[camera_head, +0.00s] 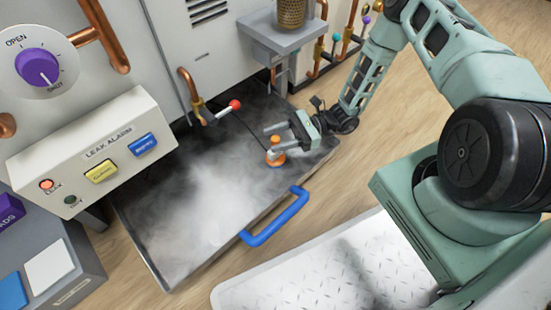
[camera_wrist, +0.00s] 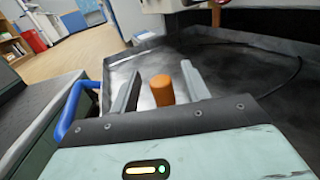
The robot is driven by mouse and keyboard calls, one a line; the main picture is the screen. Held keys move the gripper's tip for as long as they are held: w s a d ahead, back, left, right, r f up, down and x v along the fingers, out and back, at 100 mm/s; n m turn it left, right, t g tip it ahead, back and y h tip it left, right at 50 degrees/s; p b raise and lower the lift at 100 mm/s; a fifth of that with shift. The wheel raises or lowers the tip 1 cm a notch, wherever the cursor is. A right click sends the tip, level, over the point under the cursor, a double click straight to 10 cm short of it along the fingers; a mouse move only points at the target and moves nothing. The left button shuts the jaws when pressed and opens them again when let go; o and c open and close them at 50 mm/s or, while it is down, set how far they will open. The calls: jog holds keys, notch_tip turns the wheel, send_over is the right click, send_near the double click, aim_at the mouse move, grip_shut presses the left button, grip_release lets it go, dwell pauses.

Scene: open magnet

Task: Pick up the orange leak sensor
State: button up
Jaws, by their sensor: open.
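The orange leak sensor (camera_head: 275,152) stands in the right part of a dark, misty drip tray (camera_head: 160,268). It is a small orange piece with a wider base, and a thin dark cable runs up from near it. In the wrist view the sensor (camera_wrist: 162,90) shows as an upright orange cylinder. My gripper (camera_head: 272,140) is open, its fingers pointing left at the sensor. In the wrist view the fingers (camera_wrist: 160,88) lie on either side of the sensor, with gaps showing. I cannot tell how deep the sensor sits between them. Its lower part is hidden behind my gripper's body.
A blue handle (camera_head: 275,218) sticks out from the tray's front edge. A copper pipe with a red-tipped lever (camera_head: 234,105) stands over the tray behind my gripper. A leak alarm box (camera_head: 95,150) is at left, and a grey shelf (camera_head: 280,38) bears a brass-coloured cylinder.

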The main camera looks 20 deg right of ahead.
jog(key=shift+w+a+b, duration=0.1)
jog(key=shift+a+b, duration=0.2)
jog(key=shift+a, duration=0.85)
grip_shut()
